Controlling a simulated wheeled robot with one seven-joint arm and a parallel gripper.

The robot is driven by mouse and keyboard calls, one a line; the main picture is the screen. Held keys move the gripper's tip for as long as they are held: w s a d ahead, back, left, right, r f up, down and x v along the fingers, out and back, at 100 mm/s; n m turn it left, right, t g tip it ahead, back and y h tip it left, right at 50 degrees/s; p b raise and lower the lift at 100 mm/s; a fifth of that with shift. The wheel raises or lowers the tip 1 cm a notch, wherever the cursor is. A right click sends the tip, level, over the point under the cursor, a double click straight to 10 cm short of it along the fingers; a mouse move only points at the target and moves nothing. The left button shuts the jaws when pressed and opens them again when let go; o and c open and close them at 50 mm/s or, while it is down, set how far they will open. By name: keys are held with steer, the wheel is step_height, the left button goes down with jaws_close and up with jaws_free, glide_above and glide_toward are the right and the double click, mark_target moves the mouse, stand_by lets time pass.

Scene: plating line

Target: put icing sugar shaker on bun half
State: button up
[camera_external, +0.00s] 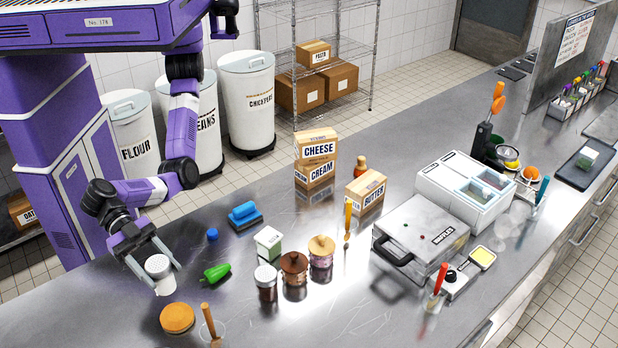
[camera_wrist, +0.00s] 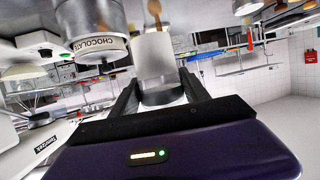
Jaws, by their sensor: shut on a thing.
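The icing sugar shaker (camera_external: 158,267) is white with a grey dotted top, and it stands roughly upright between my fingers. My gripper (camera_external: 167,279) is shut on it at the near left of the steel counter. The bun half (camera_external: 177,318) is a round golden-brown piece on the counter, just below and right of the shaker in the external view. The shaker looks held above the counter, apart from the bun half. In the wrist view the shaker (camera_wrist: 155,55) is a pale cylinder between the two dark fingers. I cannot make out the bun half there.
A wooden-handled tool (camera_external: 209,325) lies right of the bun half. A green pepper (camera_external: 217,272), a dark jar with a pale lid (camera_external: 266,283) and a brown pot (camera_external: 294,268) stand further right. A blue brush (camera_external: 244,215) and small blue object (camera_external: 212,234) lie behind.

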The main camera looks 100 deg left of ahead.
step_height(320, 180, down, 10)
steer(key=shift+f+p, duration=0.15)
steer(key=shift+p, duration=0.15)
steer(key=shift+f, duration=0.25)
steer(key=o, duration=1.5)
steer(key=shift+r, duration=0.1)
steer(key=shift+r, duration=0.15)
steer(key=shift+s+a, duration=0.15)
steer(key=shift+s, duration=0.2)
steer(key=b+v, duration=0.1)
steer(key=v, duration=1)
steer(key=shift+r, duration=0.15)
steer(key=shift+a, duration=0.1)
